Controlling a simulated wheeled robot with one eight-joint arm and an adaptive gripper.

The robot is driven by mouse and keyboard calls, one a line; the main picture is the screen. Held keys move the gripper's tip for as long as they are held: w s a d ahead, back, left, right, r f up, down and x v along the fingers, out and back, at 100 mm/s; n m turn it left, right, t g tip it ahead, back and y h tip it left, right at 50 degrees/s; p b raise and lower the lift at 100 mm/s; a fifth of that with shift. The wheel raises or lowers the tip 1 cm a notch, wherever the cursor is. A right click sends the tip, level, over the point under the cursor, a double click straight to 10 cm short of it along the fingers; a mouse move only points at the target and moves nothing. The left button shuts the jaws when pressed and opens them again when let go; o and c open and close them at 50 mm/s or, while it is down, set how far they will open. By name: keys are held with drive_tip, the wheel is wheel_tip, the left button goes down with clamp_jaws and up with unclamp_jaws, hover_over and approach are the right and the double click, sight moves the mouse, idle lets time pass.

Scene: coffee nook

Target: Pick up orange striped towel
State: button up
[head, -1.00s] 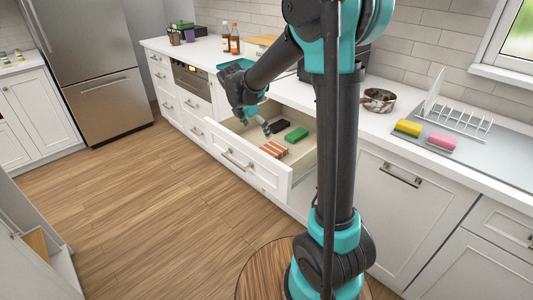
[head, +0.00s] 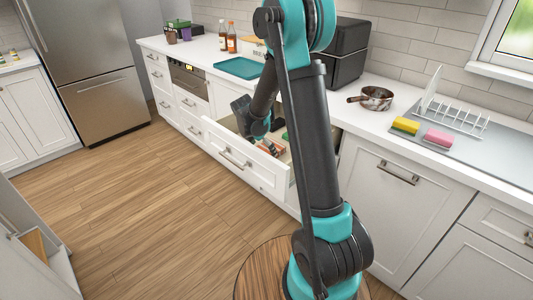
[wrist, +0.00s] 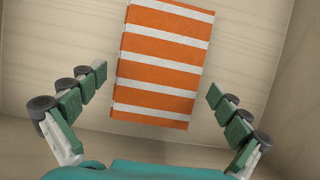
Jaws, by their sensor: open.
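The orange towel with white stripes (wrist: 160,60) lies folded on the pale bottom of the drawer in the wrist view. In the head view a small part of the towel (head: 275,147) shows beside my arm; most of it is hidden. My gripper (wrist: 157,82) is open and empty, with one finger to the left of the towel and one to the right. The fingers appear apart from the cloth. The towel's near edge lies between them. How high the fingertips are above the drawer bottom is hard to tell.
The open drawer (head: 247,160) has walls around the gripper; its side wall (wrist: 300,100) is close on the right in the wrist view. A teal tray (head: 240,68) and a pan (head: 376,97) stand on the counter.

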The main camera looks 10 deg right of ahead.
drive_tip(key=shift+w+d+f, duration=0.1)
drive_tip(key=shift+d+f, duration=0.05)
drive_tip(key=shift+f, duration=0.45)
drive_tip(key=shift+c, duration=0.5)
drive_tip(key=c, duration=0.9)
drive_tip(key=shift+r, duration=0.1)
